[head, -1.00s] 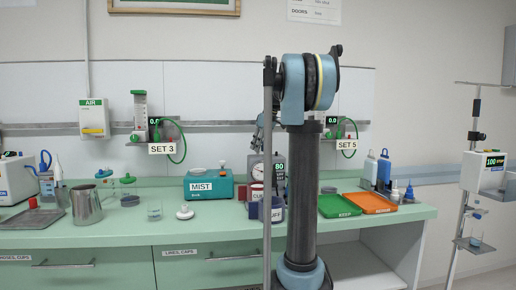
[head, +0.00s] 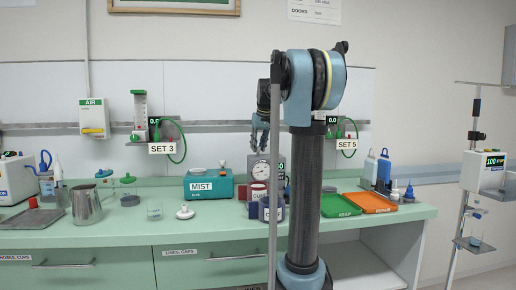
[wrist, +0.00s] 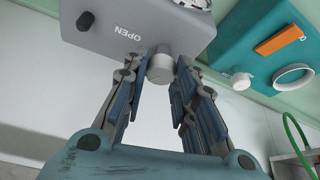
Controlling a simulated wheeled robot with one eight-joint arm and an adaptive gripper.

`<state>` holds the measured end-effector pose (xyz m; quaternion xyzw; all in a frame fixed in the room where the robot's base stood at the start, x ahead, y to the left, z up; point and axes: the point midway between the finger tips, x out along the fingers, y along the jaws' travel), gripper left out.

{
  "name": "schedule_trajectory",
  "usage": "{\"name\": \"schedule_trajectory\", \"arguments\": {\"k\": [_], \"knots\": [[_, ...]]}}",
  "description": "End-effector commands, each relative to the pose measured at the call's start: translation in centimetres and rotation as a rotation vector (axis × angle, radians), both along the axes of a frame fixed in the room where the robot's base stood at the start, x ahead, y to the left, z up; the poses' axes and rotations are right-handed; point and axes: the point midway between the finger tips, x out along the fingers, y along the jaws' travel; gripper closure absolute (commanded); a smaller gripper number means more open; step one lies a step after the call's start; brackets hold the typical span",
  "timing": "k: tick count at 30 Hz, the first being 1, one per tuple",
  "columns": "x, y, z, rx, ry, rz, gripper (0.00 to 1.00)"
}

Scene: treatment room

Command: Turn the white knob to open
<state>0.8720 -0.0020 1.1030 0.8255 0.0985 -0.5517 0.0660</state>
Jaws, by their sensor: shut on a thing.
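In the wrist view a white knob (wrist: 160,69) sticks out of a grey box (wrist: 120,28) beside the word OPEN, which appears upside down. My gripper (wrist: 161,72) has its two fingers on either side of the knob, shut on it. In the head view my gripper (head: 261,136) points down at the top of the grey gauge box (head: 252,176) on the counter. The knob cannot be made out there, and my arm hides part of the box.
A teal MIST box (head: 208,186) stands just left of the grey box. Labelled cuff bins (head: 258,191) stand in front of it. A green tray (head: 340,205) and an orange tray (head: 370,203) lie to the right. A white-topped small item (head: 185,212) sits on the counter.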

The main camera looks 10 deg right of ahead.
Motion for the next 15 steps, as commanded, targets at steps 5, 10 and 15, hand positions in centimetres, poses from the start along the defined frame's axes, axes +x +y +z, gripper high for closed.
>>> {"name": "schedule_trajectory", "arguments": {"k": [5,10,15], "knots": [[0.08,0.26,0.06,-0.001,-0.003,-0.164,0.98],[0.11,0.36,0.06,-0.001,-0.003,-0.325,0.98],[0.16,0.46,0.06,0.000,-0.003,-0.486,0.98]]}}
